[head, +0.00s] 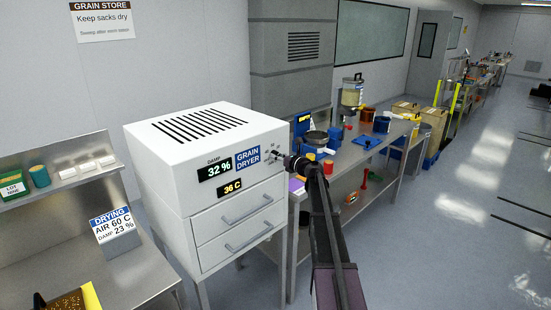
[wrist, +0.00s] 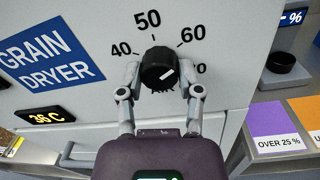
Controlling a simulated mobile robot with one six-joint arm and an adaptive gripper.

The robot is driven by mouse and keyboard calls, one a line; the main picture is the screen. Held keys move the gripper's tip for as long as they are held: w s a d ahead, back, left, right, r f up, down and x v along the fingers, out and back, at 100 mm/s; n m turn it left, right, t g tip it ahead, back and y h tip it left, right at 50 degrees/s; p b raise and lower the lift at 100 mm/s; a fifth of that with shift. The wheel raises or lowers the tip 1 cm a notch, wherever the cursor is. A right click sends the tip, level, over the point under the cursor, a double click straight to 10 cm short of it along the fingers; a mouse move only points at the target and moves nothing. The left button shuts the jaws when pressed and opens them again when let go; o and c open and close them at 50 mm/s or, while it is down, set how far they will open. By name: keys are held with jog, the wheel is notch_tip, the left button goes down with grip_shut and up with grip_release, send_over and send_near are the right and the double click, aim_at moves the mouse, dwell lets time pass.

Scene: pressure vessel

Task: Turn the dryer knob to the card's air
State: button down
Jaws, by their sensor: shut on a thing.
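The grain dryer (head: 205,170) is a white cabinet in the head view. Its black ribbed knob (wrist: 157,64) is in the wrist view, below a printed scale showing 40, 50, 60 and a partly hidden number ending in 0. A short white mark lies right of the knob's centre; I cannot tell exactly which number it points to. My gripper (wrist: 160,80) is shut on the knob, one finger on each side; in the head view my gripper (head: 290,162) is at the dryer's front. The card (head: 113,228) reads DRYING, AIR 60 C, DAMP 23 %.
The dryer's displays read damp 32 % (head: 215,170) and 36 C (head: 230,187). Drawers with handles (head: 247,209) are below. A steel bench (head: 160,275) stands left, and a cluttered table (head: 345,160) stands right. Open floor (head: 450,230) lies at the right.

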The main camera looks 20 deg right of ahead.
jog(key=shift+s+a+f, duration=0.1)
jog(key=shift+a, duration=0.05)
jog(key=shift+c, duration=1.3)
grip_release()
jog(key=v, duration=1.2)
